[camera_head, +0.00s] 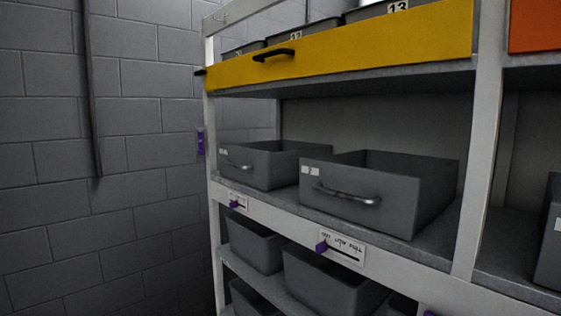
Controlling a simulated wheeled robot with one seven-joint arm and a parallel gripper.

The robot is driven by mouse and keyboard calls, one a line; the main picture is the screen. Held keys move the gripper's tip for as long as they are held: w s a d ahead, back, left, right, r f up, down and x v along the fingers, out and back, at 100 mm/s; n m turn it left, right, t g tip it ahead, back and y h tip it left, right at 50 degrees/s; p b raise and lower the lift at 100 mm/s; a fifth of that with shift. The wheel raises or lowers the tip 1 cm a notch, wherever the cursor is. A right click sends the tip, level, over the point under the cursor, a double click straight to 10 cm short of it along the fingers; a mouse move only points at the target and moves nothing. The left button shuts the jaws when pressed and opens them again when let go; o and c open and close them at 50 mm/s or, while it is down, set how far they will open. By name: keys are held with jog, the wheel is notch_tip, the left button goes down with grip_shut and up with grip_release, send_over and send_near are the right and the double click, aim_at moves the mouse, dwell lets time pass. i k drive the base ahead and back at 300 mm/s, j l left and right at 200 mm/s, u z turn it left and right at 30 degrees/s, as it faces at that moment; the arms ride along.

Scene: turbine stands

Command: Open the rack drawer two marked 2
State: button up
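No drawer with a readable 2 alone shows. On the rack's middle shelf, a left grey drawer (262,166) and a larger right grey drawer (405,192) sit side by side, each with a metal handle and small pale tags too small to read. One bin tag reads 13 (397,6); another seems to read 12 (296,36). My gripper is not in view.
The rack's pale post (480,150) stands right of the grey drawers. Purple sliders with label plates (341,248) line the shelf edge. Open grey bins (325,280) sit below. An orange front (536,25) is at the upper right. A block wall (130,150) stands left.

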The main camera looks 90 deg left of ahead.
aim_at(397, 195)
jog(key=u, duration=3.05)
